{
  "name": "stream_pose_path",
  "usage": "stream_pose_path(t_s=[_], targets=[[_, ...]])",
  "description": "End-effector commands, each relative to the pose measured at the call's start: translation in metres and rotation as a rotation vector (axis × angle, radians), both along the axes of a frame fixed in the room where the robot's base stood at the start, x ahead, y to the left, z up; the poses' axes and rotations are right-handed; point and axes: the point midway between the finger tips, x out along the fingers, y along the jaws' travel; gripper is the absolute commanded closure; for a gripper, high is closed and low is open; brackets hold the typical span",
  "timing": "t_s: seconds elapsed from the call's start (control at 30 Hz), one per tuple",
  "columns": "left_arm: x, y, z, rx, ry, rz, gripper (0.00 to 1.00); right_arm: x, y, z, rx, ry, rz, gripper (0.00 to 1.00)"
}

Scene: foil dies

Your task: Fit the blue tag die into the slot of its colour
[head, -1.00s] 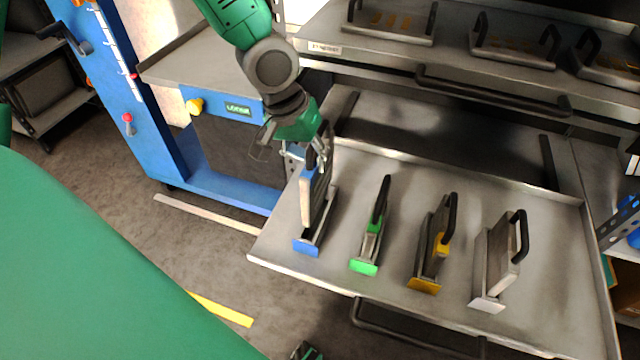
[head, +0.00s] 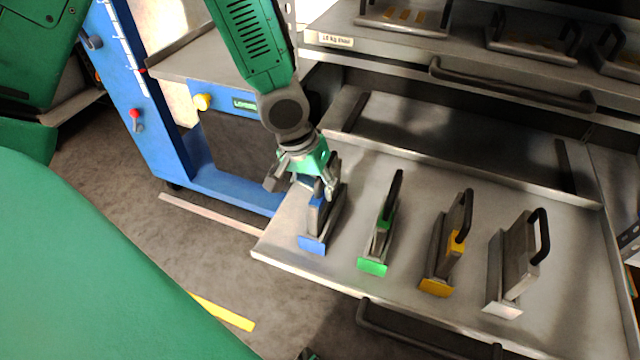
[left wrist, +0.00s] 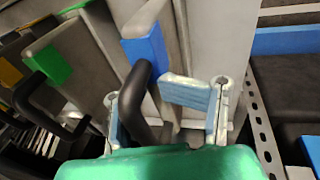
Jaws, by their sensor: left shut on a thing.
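The blue tag die (head: 318,212) is a grey plate with a dark handle, low in or just over the blue-marked slot (head: 312,245) at the left of the pulled-out tray. It stands roughly upright; whether it is fully seated I cannot tell. My left gripper (head: 318,180) is shut on its handle from above and hides its upper part. In the left wrist view the die's blue tag (left wrist: 148,48) and black handle (left wrist: 140,95) show by my gripper's fingers (left wrist: 172,108). My right gripper is not in view.
On the tray (head: 285,252), a green-tagged die (head: 381,235), a yellow-tagged die (head: 455,243) and a plain grey die (head: 517,255) stand in slots to the right. A shelf above (head: 390,55) holds more handled plates. A blue-framed machine (head: 230,185) stands left of the tray.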

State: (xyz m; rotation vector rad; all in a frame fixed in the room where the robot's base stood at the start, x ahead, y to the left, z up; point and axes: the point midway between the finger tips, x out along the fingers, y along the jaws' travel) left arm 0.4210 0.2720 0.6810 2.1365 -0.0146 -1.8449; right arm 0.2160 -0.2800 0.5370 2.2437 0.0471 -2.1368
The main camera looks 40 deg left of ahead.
Motion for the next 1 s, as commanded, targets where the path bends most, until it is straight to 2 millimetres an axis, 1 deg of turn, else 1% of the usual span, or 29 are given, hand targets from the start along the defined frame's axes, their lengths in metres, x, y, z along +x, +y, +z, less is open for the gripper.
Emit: stream_pose_path(t_s=[0.03,0.07,0.1,0.13,0.43,0.57,0.67,0.9,1.0], targets=[[0.001,-0.001,0.002,-0.001,-0.004,-0.001,1.0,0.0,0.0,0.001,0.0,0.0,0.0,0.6],[-0.001,0.0,0.001,0.0,0.001,0.0,0.69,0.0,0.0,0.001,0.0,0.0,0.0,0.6],[-0.001,0.0,0.001,0.0,0.001,-0.001,0.55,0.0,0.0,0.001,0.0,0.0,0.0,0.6],[-0.001,0.0,0.0,0.0,0.001,0.0,0.44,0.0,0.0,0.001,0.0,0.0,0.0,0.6],[0.0,0.0,0.0,-0.001,0.001,-0.002,0.43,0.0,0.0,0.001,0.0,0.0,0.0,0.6],[-0.001,0.002,0.008,-0.001,0.001,0.0,0.43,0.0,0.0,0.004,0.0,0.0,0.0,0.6],[-0.002,0.005,0.024,-0.003,-0.003,0.0,0.43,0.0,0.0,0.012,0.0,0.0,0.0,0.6],[-0.011,0.015,0.076,-0.003,-0.004,0.001,0.43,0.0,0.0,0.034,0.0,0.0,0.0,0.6],[-0.014,0.019,0.093,-0.003,-0.003,0.0,0.43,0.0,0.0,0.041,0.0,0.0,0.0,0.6]])
